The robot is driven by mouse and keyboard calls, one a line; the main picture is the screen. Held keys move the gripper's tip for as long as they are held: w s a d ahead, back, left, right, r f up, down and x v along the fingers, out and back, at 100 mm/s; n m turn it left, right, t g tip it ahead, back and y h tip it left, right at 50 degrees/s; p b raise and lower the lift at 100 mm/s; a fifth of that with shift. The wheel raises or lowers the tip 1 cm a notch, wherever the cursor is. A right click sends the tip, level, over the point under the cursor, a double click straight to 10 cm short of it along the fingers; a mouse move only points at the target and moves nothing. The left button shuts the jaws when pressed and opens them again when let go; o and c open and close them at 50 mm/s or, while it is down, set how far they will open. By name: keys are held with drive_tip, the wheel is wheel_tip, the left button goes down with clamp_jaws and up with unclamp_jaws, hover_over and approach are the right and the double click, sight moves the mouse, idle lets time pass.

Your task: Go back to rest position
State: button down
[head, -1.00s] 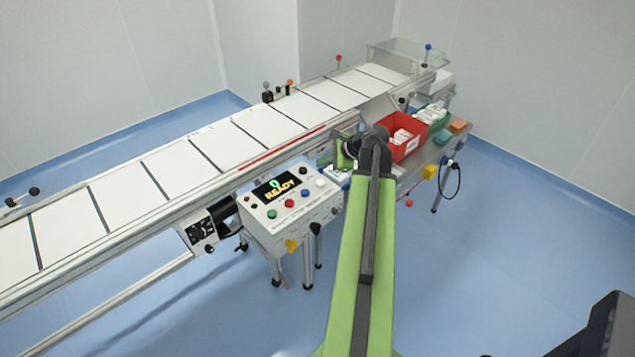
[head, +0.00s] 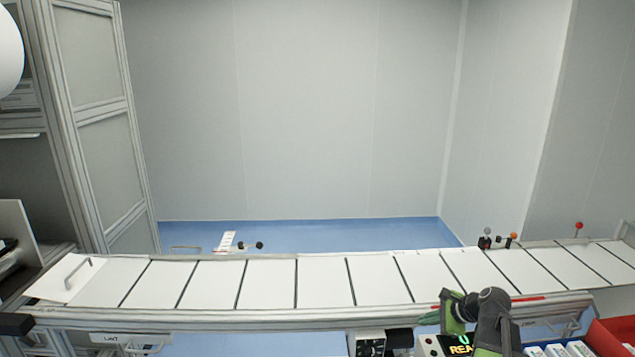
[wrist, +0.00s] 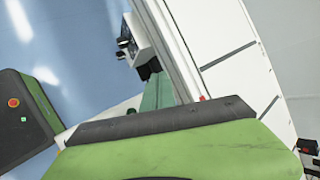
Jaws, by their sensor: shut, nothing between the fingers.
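My gripper (head: 429,318) shows at the lower right of the head view as a small teal tip left of my green and dark wrist. It is shut with nothing in it, in front of the conveyor's near edge and above the control panel. A teal finger part also shows in the wrist view (wrist: 158,94), beyond my green arm body that fills the lower part of that view. The arm's lower links are cut off by the bottom edge of the head view.
A long conveyor (head: 270,284) with white plates crosses the head view. The control panel (head: 428,345) is partly hidden by my arm. A red bin (head: 612,336) stands at the lower right. A tall framed cabinet (head: 100,140) stands at left. Blue floor lies behind the conveyor.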

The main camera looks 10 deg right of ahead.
drive_tip(key=s+a+f+n+g+h, duration=0.1)
drive_tip(key=s+a+f+n+g, duration=0.15)
drive_tip(key=a+n, duration=0.75)
drive_tip(key=s+a+f+n+g, duration=0.2)
drive_tip(key=a+g, duration=0.1)
drive_tip(key=a, duration=1.4)
drive_tip(key=s+d+f+n+g+h, duration=0.1)
drive_tip(key=s+d+n+h, duration=0.2)
drive_tip(key=s+n, duration=0.3)
drive_tip(key=shift+d+f+n+g, duration=0.25)
drive_tip(key=shift+d+n+g, duration=0.1)
drive_tip(key=shift+n, duration=0.85)
